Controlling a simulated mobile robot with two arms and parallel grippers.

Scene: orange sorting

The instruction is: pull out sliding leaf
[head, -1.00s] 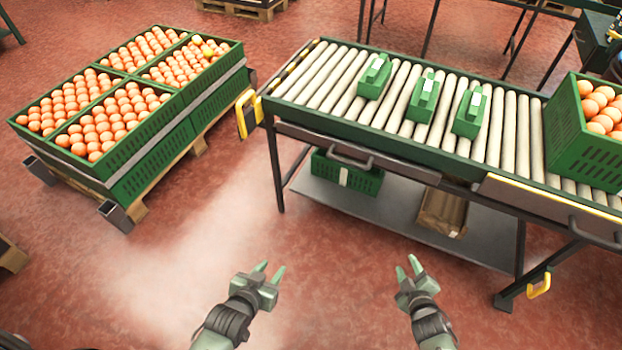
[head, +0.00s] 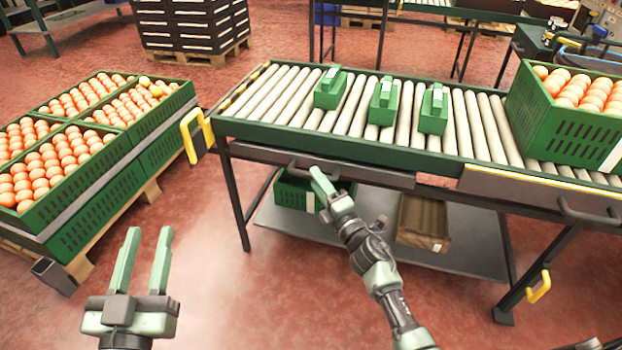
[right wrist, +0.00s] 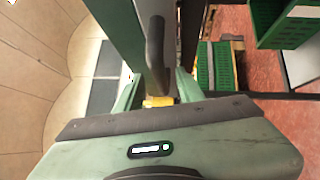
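The sliding leaf (head: 375,175) is a dark panel under the left part of the roller conveyor. It looks pushed in, and its bar handle (head: 293,168) is partly covered by my right gripper (head: 320,178). In the right wrist view the dark handle (right wrist: 155,45) lies between the two green fingers, which stand apart on either side of it. I cannot tell whether they touch it. My left gripper (head: 147,240) is open and empty, above the floor at lower left, well away from the leaf.
The roller conveyor (head: 470,125) carries three green boxes and a crate of oranges (head: 570,130). A second panel with a handle (head: 585,215) is at right. Orange crates on a pallet (head: 90,185) stand left. A lower shelf (head: 370,235) holds a green crate and a brown box.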

